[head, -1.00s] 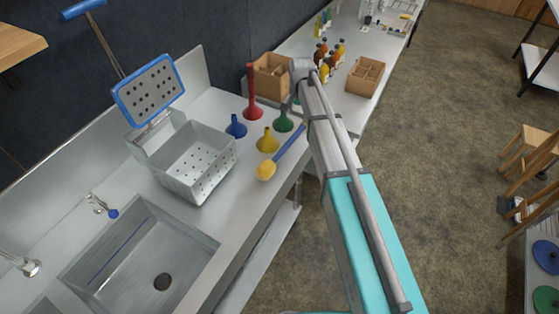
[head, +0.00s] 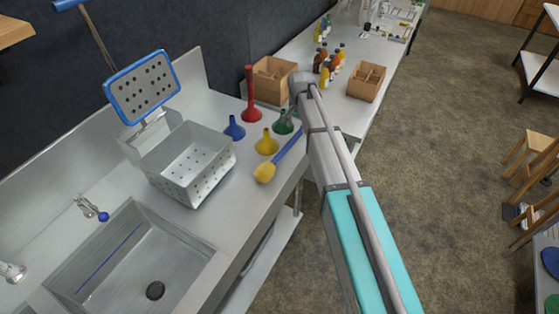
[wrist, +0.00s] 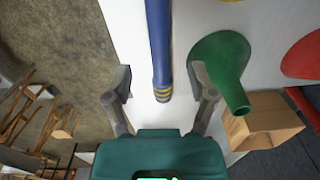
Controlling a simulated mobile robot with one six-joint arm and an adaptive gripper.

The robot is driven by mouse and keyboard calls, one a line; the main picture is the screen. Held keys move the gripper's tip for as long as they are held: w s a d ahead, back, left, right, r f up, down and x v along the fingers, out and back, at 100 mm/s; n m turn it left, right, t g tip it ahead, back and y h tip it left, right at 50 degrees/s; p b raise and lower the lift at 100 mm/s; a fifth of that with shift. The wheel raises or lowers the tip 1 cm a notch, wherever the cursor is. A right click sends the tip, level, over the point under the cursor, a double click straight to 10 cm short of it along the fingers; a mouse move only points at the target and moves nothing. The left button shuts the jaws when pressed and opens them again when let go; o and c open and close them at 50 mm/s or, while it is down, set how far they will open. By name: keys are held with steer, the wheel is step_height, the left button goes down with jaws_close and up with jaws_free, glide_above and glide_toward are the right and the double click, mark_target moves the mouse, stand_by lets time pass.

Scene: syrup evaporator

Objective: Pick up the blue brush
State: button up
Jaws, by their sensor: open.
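The blue brush has a blue handle (head: 288,145) and a round yellow head (head: 264,173). It lies on the metal counter, its head towards the sink and its handle running up to the right towards my arm. In the wrist view, the handle (wrist: 159,45) comes down from the top and ends in yellow stripes. My gripper (wrist: 160,84) is open, one finger on either side of the striped handle end. The fingers look apart from the handle; the height between them is hard to tell. My arm hides most of the gripper in the head view.
Green (head: 283,122), yellow (head: 267,142), blue (head: 234,128) and red (head: 250,96) funnels stand close by. The green one (wrist: 220,66) is just right of my right finger. A perforated basket (head: 190,165) and a sink (head: 130,255) lie left. Cardboard boxes (head: 367,83) stand beyond.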

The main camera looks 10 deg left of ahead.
mark_target(296, 135)
steer(key=shift+f+b, duration=2.6)
steer(key=shift+f, duration=0.05)
jaws_close()
